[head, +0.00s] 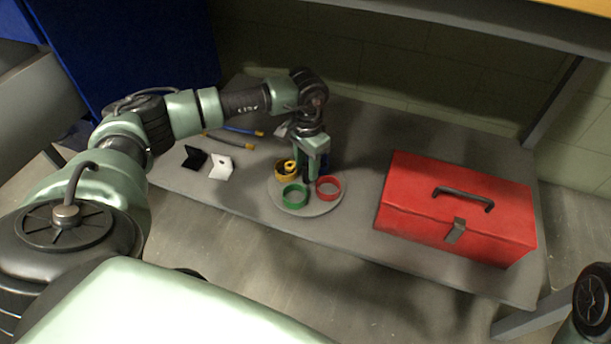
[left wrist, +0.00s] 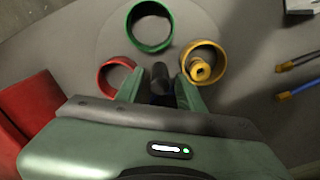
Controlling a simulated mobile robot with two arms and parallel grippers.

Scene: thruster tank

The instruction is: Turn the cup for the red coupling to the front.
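A round grey turntable (head: 309,209) on the bench carries three ring-shaped cups. The green cup (head: 295,195) is at the front left, the red cup (head: 328,188) at the front right and the yellow cup (head: 280,174) at the back left. A yellow coupling (left wrist: 200,70) sits in the yellow cup; the green cup (left wrist: 150,27) and the red cup (left wrist: 116,76) look empty. My left gripper (head: 316,168) is low over the turntable. In the left wrist view its fingers (left wrist: 159,76) stand apart on either side of a dark upright post (left wrist: 159,72), with gaps visible. My right gripper is out of view.
A red toolbox (head: 458,210) stands to the right of the turntable. Left of it lie a white bracket (head: 221,166), a black bracket (head: 194,157) and blue and grey cables with yellow ends (head: 240,129). The bench front edge is clear.

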